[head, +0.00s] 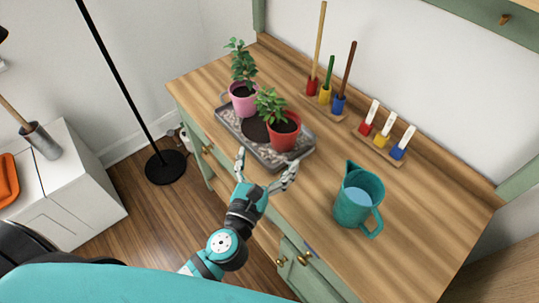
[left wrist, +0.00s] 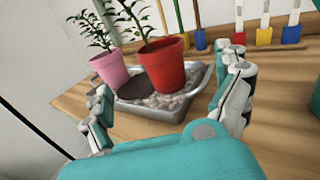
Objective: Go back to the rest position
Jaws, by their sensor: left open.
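My left gripper (head: 266,170) is open and empty at the front edge of the wooden counter, just in front of a grey tray. Its two fingers also show in the left wrist view (left wrist: 168,88), spread apart with the tray beyond them. My arm reaches up from the bottom of the head view. My right gripper does not show in either view.
The grey tray (head: 229,125) holds a pink pot (head: 243,101) and a red pot (head: 283,133), both with plants. A teal pitcher (head: 357,203) stands to the right. Coloured tools line the counter's back. A black lamp base (head: 166,167) stands on the floor at left.

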